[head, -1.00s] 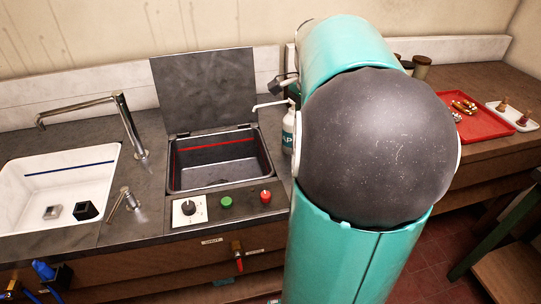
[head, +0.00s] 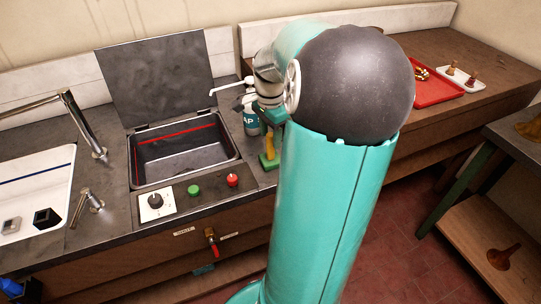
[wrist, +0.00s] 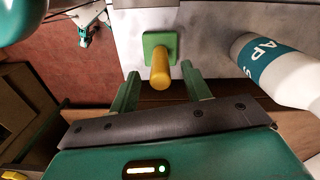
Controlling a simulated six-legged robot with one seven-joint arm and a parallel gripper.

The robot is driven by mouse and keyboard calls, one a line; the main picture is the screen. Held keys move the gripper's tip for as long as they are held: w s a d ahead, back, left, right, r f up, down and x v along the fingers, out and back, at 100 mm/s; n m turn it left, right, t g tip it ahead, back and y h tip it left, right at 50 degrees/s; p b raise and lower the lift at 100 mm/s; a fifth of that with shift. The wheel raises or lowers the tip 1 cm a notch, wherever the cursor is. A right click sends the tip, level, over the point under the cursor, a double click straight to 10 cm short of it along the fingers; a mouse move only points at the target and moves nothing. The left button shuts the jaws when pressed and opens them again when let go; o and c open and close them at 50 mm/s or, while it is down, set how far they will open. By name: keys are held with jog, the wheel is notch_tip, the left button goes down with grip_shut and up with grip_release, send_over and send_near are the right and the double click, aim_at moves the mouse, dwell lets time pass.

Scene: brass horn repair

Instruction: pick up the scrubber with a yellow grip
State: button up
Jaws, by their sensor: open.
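The scrubber has a yellow grip (wrist: 161,70) rising from a square green base (wrist: 158,42). In the wrist view it stands on the grey counter, its grip between and slightly ahead of my open fingertips. My gripper (wrist: 160,74) has one green finger on each side of the grip, with clear gaps and no visible contact. In the head view the scrubber (head: 269,147) stands at the counter's edge right of the sink, just below my gripper, which my arm partly hides.
A white soap bottle (wrist: 275,68) with a teal label stands close right of the gripper in the wrist view. In the head view, a dark sink (head: 185,150) with a raised lid lies left. A red tray (head: 435,88) sits far right on the wooden bench.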

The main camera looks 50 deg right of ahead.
notch_tip(320, 180, down, 2)
jog(key=shift+f, duration=0.15)
grip_shut()
dwell(0.3)
